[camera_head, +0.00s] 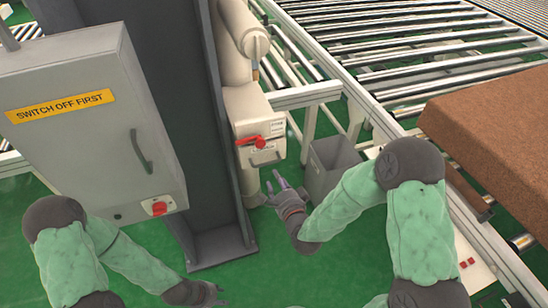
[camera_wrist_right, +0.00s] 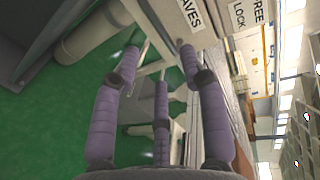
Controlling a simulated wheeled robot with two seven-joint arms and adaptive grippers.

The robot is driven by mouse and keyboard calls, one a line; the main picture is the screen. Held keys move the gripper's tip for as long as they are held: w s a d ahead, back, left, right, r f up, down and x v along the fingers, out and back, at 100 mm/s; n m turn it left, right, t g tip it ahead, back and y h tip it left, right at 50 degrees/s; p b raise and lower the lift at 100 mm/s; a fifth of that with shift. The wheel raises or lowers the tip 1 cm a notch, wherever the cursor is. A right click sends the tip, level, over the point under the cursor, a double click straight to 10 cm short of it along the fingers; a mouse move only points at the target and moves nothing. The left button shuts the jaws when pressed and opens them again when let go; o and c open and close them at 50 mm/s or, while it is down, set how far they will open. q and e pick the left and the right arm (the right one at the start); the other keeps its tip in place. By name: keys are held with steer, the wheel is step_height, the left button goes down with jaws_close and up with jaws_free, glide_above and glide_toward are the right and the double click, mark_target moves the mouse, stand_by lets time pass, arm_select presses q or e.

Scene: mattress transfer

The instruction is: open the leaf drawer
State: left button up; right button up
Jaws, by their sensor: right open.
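The leaf drawer (camera_head: 272,150) is the lower front of a cream box on the dark column, with a grey bar handle (camera_head: 264,158) below a red lever (camera_head: 250,141). No gap around the drawer front can be made out. In the right wrist view its face (camera_wrist_right: 172,17) carries a label, partly cut off, ending in "AVES". My right gripper (camera_head: 278,184) is open and empty, just below the drawer; its purple fingers (camera_wrist_right: 160,62) are spread near the drawer's face, with no clear contact. My left gripper (camera_head: 212,293) hangs low near the column's foot; its fingers are too small to judge.
A grey bin (camera_head: 328,166) stands just right of the drawer. A grey cabinet (camera_head: 85,140) marked "SWITCH OFF FIRST" is at the left. A roller conveyor (camera_head: 400,45) with a brown mattress (camera_head: 500,125) fills the right. Green floor (camera_head: 255,270) is clear in front.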

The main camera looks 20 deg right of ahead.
mark_target(268, 163)
steer(key=b+x, duration=0.1)
steer(key=x, duration=0.9)
steer(key=shift+f, duration=0.1)
jaws_close()
